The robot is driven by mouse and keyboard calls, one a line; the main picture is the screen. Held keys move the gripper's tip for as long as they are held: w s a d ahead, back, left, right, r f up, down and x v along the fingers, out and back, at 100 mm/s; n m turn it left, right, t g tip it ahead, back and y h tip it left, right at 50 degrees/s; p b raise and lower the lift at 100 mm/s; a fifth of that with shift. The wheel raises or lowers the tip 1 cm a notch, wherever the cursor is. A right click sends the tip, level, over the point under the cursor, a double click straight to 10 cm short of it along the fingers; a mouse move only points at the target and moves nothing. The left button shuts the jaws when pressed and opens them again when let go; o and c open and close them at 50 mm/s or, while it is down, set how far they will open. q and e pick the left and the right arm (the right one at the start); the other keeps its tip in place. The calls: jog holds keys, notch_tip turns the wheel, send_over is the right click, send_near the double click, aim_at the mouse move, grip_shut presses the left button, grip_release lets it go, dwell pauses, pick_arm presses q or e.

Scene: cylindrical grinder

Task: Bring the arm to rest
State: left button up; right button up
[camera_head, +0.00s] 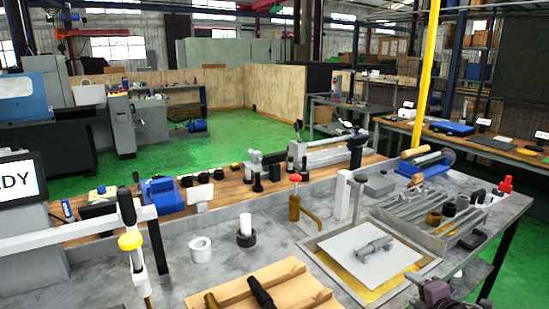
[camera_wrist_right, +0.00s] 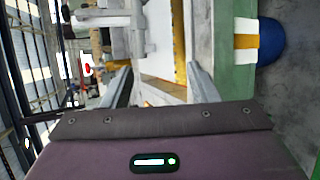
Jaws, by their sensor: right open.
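My right gripper (camera_head: 437,294) shows at the bottom right of the head view, low over the front of the grey workbench (camera_head: 180,285). Only its dark purplish upper part is in frame there. In the right wrist view its two grey fingers stand wide apart, with the open gap (camera_wrist_right: 160,88) empty between them. Beyond the gap lies a white surface with a yellow edge. My left gripper is not in view.
A wooden block (camera_head: 300,284) with dark tools stands at the front of the bench. A white ring (camera_head: 201,250), a brass oil can (camera_head: 295,205) and a metal parts tray (camera_head: 445,240) stand around. A yellow post (camera_head: 428,75) rises behind. Green floor lies beyond.

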jog(key=s+d+f+m+g+h, duration=0.15)
jog(key=s+f+m, duration=0.25)
jog(key=f, duration=0.7)
jog(key=s+d+f+m+g, duration=0.2)
jog(key=s+d+f+m, duration=0.15)
jog(key=f, duration=0.75)
jog(key=s+d+f+m+g+h, duration=0.15)
jog(key=s+f+m, duration=0.3)
jog(key=f, duration=0.75)
jog(key=s+a+f+m+g, duration=0.2)
jog(key=s+a+f, duration=0.2)
jog(key=s+f, duration=0.5)
jog(key=s+a+f+m+g, duration=0.25)
jog(key=s+f, duration=0.35)
jog(key=s, duration=0.4)
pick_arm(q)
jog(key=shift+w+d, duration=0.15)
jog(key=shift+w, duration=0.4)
pick_arm(e)
jog(key=s+a+f+m+g, duration=0.1)
jog(key=s+a+f, duration=0.2)
jog(key=s, duration=0.6)
jog(key=s+a+f+m+g+y, duration=0.1)
jog(key=s+a+f, duration=0.3)
jog(key=s+a, duration=0.4)
jog(key=shift+s+g+y, duration=0.3)
jog(key=shift+s+g, duration=0.15)
jog(key=shift+s, duration=0.75)
